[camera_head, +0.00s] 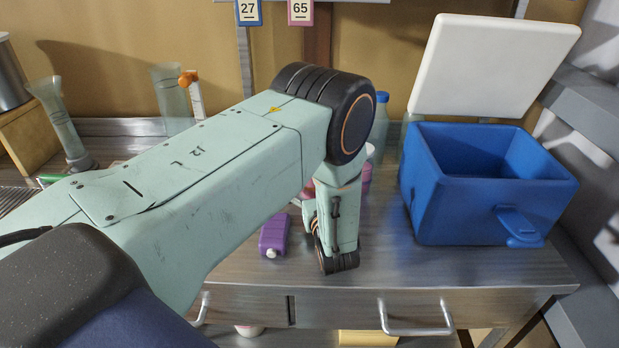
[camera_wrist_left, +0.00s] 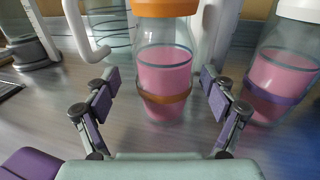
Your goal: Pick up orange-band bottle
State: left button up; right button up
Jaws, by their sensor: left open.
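The orange-band bottle (camera_wrist_left: 165,75) is clear with pink contents, an orange cap and an orange band low on its body. In the left wrist view it stands upright on the metal bench just ahead of my left gripper (camera_wrist_left: 161,82), centred between the fingers. The fingers are apart, with gaps to the bottle on both sides. In the head view my left gripper (camera_head: 332,250) points down at the bench, and my arm hides most of the bottles behind it. A similar pink bottle with a purple band (camera_wrist_left: 272,85) stands close on the right.
A blue bin (camera_head: 440,205) with a raised white lid (camera_head: 490,65) stands right of my left gripper. A purple container (camera_head: 273,235) lies left of it. Glassware (camera_head: 172,100) and a blue-capped bottle (camera_head: 381,112) stand behind. The front bench area is mostly clear.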

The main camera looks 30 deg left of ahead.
pick_arm(q)
jog(key=shift+w+d+f, duration=0.15)
jog(key=shift+w+d, duration=0.1)
jog(key=shift+w, duration=0.1)
jog(key=shift+c, duration=1.3)
jog(key=shift+s+a, duration=0.2)
jog(key=shift+s, duration=0.1)
jog(key=c, duration=0.4)
jog(key=shift+w+d, duration=0.15)
jog(key=shift+w, duration=0.05)
jog(key=c, duration=0.5)
jog(key=shift+s, duration=0.15)
jog(key=c, duration=0.4)
pick_arm(e)
jog(key=shift+w+f, duration=0.1)
jog(key=shift+w, duration=0.05)
jog(key=shift+d, duration=0.1)
pick_arm(q)
jog(key=shift+r, duration=0.25)
notch_tip(320, 180, up, 12)
jog(key=shift+r+p, duration=0.15)
jog(key=shift+p, duration=0.85)
jog(key=shift+r+p, duration=0.3)
jog(key=shift+r, duration=2.35)
pick_arm(e)
jog(key=shift+r, duration=1.3)
